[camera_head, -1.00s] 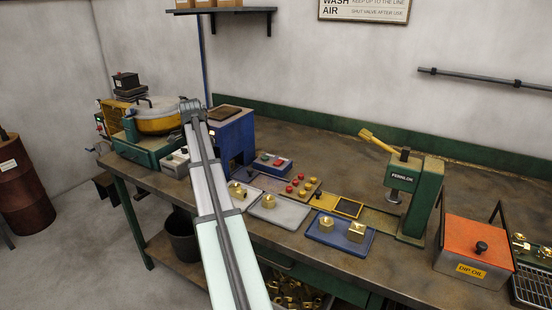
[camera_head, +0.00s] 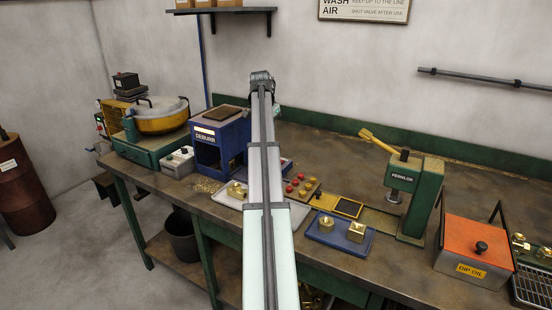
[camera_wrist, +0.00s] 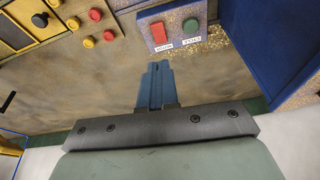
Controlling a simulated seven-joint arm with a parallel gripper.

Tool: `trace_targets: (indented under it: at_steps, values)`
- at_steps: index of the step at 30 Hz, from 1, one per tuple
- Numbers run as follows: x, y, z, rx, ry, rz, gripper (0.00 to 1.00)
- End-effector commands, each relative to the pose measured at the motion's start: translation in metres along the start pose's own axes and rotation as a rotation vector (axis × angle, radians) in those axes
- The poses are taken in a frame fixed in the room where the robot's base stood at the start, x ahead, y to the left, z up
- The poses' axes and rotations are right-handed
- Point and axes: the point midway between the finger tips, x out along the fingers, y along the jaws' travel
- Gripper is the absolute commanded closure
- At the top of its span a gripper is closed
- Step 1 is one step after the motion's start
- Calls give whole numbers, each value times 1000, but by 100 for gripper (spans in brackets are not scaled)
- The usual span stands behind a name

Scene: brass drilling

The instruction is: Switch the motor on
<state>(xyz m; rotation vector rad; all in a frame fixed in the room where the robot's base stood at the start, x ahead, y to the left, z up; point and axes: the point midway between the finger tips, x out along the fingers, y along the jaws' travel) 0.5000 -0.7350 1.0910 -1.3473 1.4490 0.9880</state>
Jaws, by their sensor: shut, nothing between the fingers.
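A switch box (camera_wrist: 172,24) with a red button (camera_wrist: 158,33) and a green button (camera_wrist: 191,25) is at the top of the wrist view. Each button has a small white label below it, too small to read surely. My gripper (camera_wrist: 156,66) is shut and empty, its blue fingertips pointing towards the box and apart from it in the picture. In the head view my arm covers most of the box; only a blue edge (camera_head: 286,168) shows, and my fingertips are hidden.
Red and yellow knobs (camera_wrist: 73,23) lie left of the switch box in the wrist view. A blue tray (camera_head: 318,232) and green press (camera_head: 425,200) stand right.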

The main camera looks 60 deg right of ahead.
Motion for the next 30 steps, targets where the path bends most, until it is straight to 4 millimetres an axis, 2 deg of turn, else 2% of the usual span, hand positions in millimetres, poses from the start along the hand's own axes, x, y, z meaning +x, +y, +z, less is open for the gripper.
trace_targets:
  at_steps: [6,20,23,30]
  values:
    - [12,3,-8,-85,4,-5,100]
    - [16,4,-8,-91,4,-5,100]
    - [24,4,-8,-91,3,-4,100]
    - [61,4,-8,-90,2,-4,100]
